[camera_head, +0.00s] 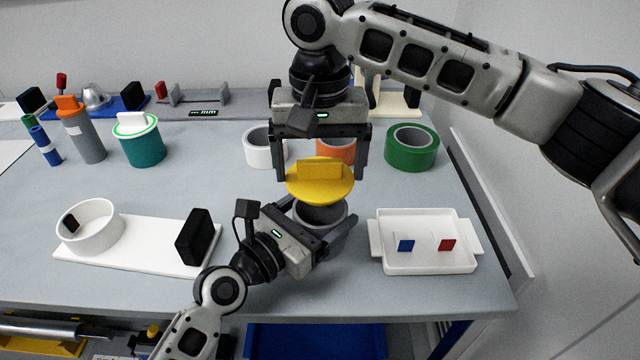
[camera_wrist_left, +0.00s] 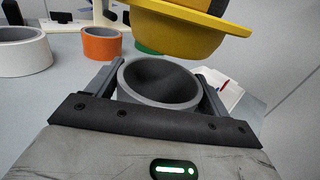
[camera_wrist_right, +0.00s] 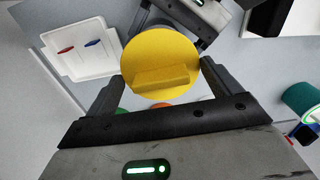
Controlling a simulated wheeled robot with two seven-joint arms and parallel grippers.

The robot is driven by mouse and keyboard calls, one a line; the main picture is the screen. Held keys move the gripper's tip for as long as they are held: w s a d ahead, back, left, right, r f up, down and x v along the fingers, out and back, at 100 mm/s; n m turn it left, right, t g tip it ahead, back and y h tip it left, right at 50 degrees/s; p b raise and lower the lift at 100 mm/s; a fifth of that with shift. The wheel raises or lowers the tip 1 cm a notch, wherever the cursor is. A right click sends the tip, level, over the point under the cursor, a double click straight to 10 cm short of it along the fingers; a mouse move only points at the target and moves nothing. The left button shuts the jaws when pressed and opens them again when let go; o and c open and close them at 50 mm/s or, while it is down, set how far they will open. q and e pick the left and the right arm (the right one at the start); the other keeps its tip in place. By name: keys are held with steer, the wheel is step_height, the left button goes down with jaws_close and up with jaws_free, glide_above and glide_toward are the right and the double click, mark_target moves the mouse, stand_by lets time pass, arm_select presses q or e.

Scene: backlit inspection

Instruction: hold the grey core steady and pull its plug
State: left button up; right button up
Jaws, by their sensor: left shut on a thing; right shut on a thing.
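The grey core (camera_head: 322,222) is a hollow, open-topped ring standing on the table near its front. My left gripper (camera_head: 322,218) is shut on the core, one finger on each side; the left wrist view shows its empty inside (camera_wrist_left: 160,80). The yellow plug (camera_head: 318,186) is a round disc with a raised bar grip. It hangs above the core, clear of its rim, with its underside (camera_wrist_left: 185,30) seen in the left wrist view. My right gripper (camera_head: 321,176) comes from above and is shut on the plug; its fingers flank the bar (camera_wrist_right: 162,80) in the right wrist view.
A white tray (camera_head: 425,267) with a blue and a red mark lies right of the core. A white board (camera_head: 140,245) with a white ring and black block lies left. White (camera_head: 258,150), orange (camera_head: 334,152) and green (camera_head: 412,160) rolls stand behind. A teal tub (camera_head: 142,150) stands back left.

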mark_target(320, 161)
arm_select(q)
steer(key=shift+s+f, duration=0.1)
steer(key=shift+f, duration=0.3)
arm_select(e)
step_height(320, 161, up, 4)
steer(key=shift+r, duration=0.25)
arm_select(q)
steer(key=o, duration=1.1)
steer(key=shift+c, duration=0.2)
steer(key=shift+r, duration=0.2)
